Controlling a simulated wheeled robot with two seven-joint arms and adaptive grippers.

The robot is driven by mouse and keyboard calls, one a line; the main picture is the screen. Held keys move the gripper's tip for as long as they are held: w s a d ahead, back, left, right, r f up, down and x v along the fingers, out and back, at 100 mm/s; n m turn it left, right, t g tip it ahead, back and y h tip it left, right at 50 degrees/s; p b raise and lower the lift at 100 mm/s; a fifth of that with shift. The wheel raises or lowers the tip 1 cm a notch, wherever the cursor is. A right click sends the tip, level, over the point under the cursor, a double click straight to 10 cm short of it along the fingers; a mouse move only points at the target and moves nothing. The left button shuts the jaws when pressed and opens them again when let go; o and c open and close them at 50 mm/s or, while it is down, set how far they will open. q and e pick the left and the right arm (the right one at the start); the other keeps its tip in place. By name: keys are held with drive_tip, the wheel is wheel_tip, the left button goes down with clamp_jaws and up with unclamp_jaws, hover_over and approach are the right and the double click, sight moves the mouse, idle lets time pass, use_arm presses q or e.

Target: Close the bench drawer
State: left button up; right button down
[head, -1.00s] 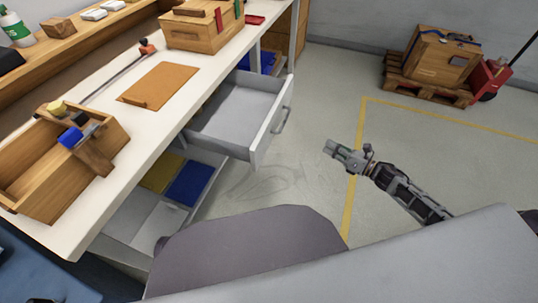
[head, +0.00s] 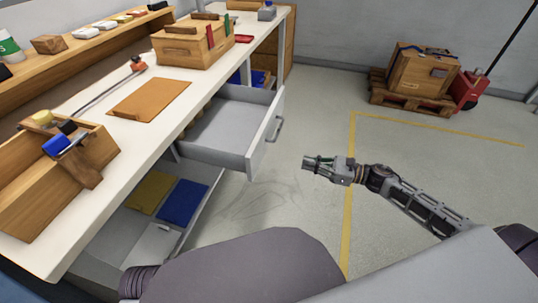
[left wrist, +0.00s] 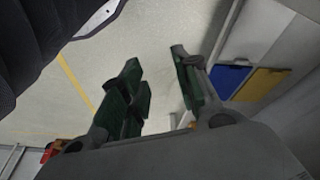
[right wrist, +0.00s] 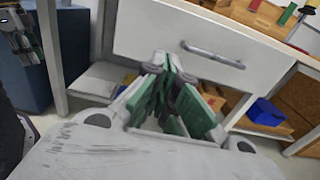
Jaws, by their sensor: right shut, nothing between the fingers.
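The bench drawer (head: 265,142) is pulled out from under the bench top, and its grey inside looks empty. Its bar handle (head: 279,129) is on the front panel. In the right wrist view the drawer front (right wrist: 165,32) and its handle (right wrist: 212,54) lie beyond my fingers. My right gripper (head: 309,164) is shut and empty, to the right of the drawer front and apart from it. My left gripper (left wrist: 160,95) shows in the left wrist view with its green-padded fingers apart and nothing between them. It is hidden in the head view.
The bench top (head: 70,215) carries a wooden toolbox (head: 190,45), an open wooden box (head: 90,165) and an orange board (head: 150,100). A lower open tray (head: 150,240) holds yellow and blue items. A crate on a pallet (head: 415,100) stands far back. The floor right of the drawer is clear.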

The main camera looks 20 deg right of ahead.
sight(261, 152)
drive_tip(key=shift+w+a, duration=0.1)
drive_tip(key=shift+a, duration=0.05)
